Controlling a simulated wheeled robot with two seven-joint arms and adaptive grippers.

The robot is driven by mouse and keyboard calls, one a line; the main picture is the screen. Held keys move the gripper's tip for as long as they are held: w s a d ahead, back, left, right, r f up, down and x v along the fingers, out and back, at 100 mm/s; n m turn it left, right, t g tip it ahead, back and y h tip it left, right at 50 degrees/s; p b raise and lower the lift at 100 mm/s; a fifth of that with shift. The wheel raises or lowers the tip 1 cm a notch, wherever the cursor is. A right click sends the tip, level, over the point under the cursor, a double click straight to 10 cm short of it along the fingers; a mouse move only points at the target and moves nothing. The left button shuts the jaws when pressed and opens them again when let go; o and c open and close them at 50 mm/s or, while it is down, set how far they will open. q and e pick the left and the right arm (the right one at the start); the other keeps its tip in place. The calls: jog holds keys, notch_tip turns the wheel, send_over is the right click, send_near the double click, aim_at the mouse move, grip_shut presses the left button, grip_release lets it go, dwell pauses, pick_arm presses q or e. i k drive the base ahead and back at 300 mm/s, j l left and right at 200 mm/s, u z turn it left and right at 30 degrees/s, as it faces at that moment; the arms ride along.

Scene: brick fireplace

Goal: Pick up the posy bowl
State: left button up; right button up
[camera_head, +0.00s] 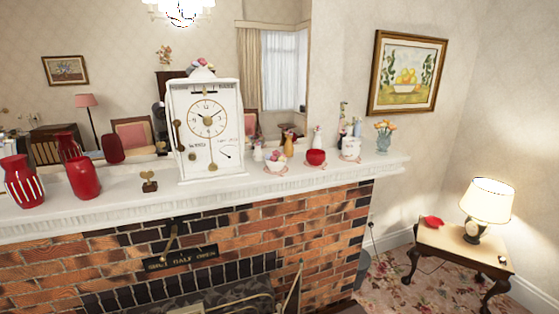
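A small white bowl (275,166) with little flowers in it stands on the white mantel shelf, right of the clock; it looks like the posy bowl. A round red pot (316,158) stands just right of it. A yellow-orange vase (289,148) stands close behind it. Neither of my grippers is in view, so nothing is seen touching the bowl.
A tall white clock (209,125) stands mid-mantel. Red vases (83,178) stand at the left, and a glass vase of orange flowers (383,142) near the right end. The mantel's front edge (300,183) is clear before the bowl. A lamp table (460,246) stands at the right.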

aim_at(275, 162)
jog(key=l+u, duration=0.15)
jog(key=l, duration=0.6)
jog(key=k+l+u, duration=0.1)
jog(key=l, duration=0.6)
